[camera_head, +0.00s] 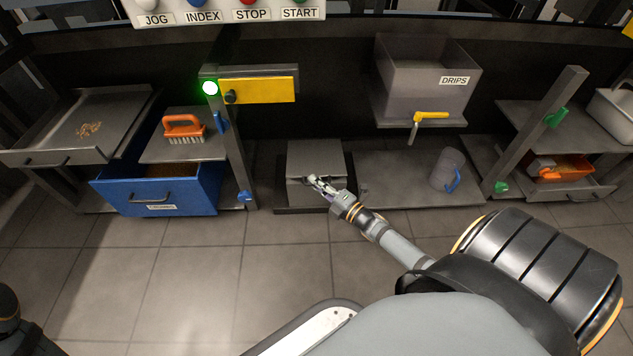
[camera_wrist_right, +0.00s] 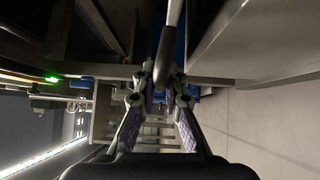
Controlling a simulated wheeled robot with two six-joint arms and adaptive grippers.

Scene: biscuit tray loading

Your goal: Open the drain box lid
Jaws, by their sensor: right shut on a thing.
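The drain box (camera_head: 302,190) is a grey box low on the floor plinth in the middle of the head view. Its lid (camera_head: 314,157) is the plain grey top, which looks down. My right gripper (camera_head: 316,182) is at the box's front upper edge. The fingers hide part of the bar in the head view. My left gripper is not in view.
A blue drawer (camera_head: 165,198) stands open at the left, below a shelf with an orange brush (camera_head: 183,127). A grey jug (camera_head: 447,168) with a blue handle stands right of the box. The DRIPS bin (camera_head: 420,80) hangs above. The tiled floor in front is clear.

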